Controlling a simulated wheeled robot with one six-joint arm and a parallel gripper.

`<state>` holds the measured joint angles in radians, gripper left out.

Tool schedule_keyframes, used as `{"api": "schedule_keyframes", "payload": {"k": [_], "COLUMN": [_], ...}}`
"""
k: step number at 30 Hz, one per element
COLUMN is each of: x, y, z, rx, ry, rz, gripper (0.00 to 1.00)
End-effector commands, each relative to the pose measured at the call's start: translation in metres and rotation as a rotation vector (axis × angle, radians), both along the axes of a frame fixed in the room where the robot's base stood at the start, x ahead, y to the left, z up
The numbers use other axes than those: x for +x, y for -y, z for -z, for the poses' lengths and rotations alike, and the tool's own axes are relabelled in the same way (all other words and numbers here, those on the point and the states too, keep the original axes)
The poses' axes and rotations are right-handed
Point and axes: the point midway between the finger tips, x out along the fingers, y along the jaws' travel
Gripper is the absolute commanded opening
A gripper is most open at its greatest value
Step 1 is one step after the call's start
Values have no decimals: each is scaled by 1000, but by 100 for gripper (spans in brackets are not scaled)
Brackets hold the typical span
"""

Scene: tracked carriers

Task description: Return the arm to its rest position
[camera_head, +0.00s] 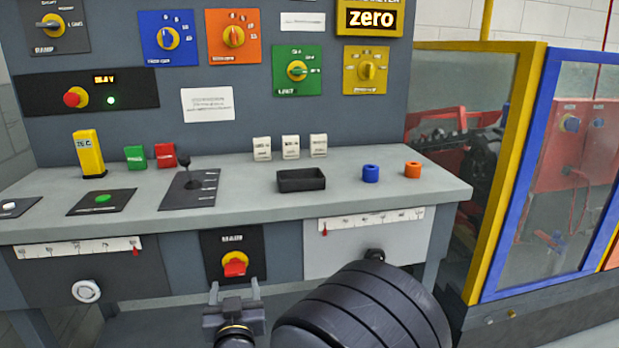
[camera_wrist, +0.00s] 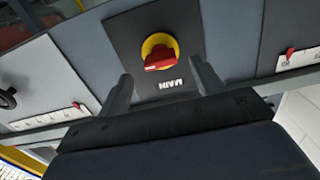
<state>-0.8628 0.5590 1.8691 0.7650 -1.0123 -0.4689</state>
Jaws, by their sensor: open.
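My gripper (camera_head: 234,291) is in front of the control desk, just below and apart from the red and yellow MAIN rotary switch (camera_head: 235,264). Its two fingers are spread and nothing is between them. In the wrist view the open fingers of my gripper (camera_wrist: 161,88) point toward the panel, and the MAIN switch (camera_wrist: 159,52) shows beyond and between them. The dark, ribbed part of my arm covers the lower middle of the head view.
A drawer knob (camera_head: 86,291) juts out at left. A yellow-framed fence (camera_head: 512,150) stands at right.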

Motion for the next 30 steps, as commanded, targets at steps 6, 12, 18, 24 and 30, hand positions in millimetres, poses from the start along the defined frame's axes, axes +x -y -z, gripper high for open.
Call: {"api": "schedule_keyframes", "payload": {"k": [6,12,18,24,30], "x": [37,54,53,53,47], "y": [-8,-12,-13,-13,-12], "z": [2,1,0,0,-1], "rx": [0,-2,-26,-26,0], "ry": [1,1,6,6,0], "rz": [2,0,-1,-1,-2], "gripper": [64,64,64,64,64]}}
